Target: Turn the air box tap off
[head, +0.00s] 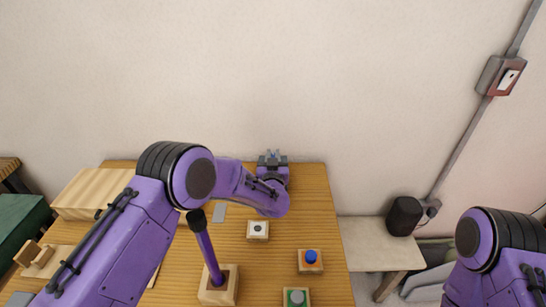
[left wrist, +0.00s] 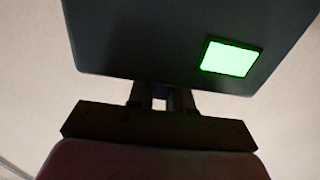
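In the left wrist view a dark grey box face (left wrist: 140,40) with a lit green square (left wrist: 229,59) fills the top; it may be the air box. My left gripper (left wrist: 160,100) is just below this face, fingers apart with a light gap and a bluish bit between them. I cannot tell whether they hold anything. In the head view my left gripper (head: 272,158) is over the table's back edge, close to the wall, with a small blue bit between its tips. I cannot make out the tap clearly in either view. My right gripper is out of view.
A wooden box (head: 92,193) is at left.

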